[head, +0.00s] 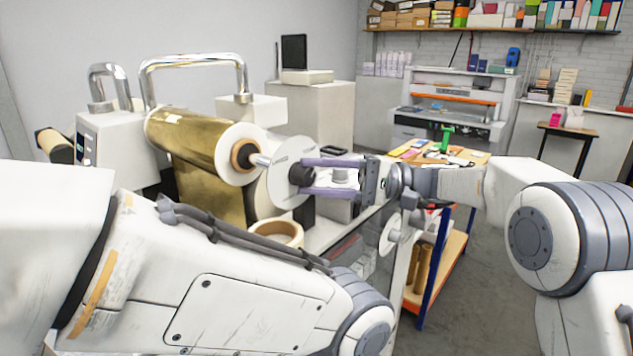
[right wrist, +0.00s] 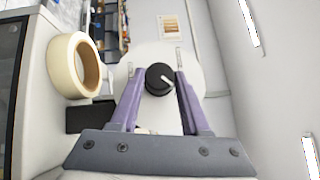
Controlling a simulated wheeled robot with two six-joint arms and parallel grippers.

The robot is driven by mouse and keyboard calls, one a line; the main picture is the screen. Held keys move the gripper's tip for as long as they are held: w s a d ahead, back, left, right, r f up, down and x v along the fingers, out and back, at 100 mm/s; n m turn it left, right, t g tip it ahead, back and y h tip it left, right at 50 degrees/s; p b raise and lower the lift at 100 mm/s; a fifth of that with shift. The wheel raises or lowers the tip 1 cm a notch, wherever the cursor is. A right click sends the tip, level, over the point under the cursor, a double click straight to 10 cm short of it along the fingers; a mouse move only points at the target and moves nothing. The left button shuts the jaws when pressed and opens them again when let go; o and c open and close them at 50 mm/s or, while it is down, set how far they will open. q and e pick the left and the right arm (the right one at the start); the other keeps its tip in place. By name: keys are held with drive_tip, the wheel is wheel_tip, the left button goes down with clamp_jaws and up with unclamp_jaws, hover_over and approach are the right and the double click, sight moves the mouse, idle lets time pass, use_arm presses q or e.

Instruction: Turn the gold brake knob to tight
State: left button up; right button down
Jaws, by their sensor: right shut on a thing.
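The brake knob (head: 301,175) is a small black round knob at the end of the gold foil roll (head: 190,145), in front of a pale round disc (head: 285,165). In the right wrist view the knob (right wrist: 159,79) has a white pointer line slanting to the lower right of its face. My right gripper (head: 303,177) comes from the right, its two purple fingers on either side of the knob, shut on it; it also shows in the right wrist view (right wrist: 155,72). My left arm crosses the lower head view; its gripper is out of view.
A cream tape roll (head: 277,234) lies below the foil, and shows left of the fingers in the wrist view (right wrist: 75,65). Chrome handles (head: 193,62) rise behind the foil. A cluttered work table (head: 462,158) stands beyond my right gripper.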

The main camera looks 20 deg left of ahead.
idle(0.3)
drive_tip(key=shift+c, duration=1.9)
unclamp_jaws()
drive_tip(key=b+v, duration=0.4)
drive_tip(key=v, duration=0.6)
drive_tip(key=shift+w+d+f, duration=0.15)
drive_tip(key=shift+d+f, duration=0.05)
drive_tip(key=shift+f, duration=0.05)
drive_tip(key=shift+m, duration=0.3)
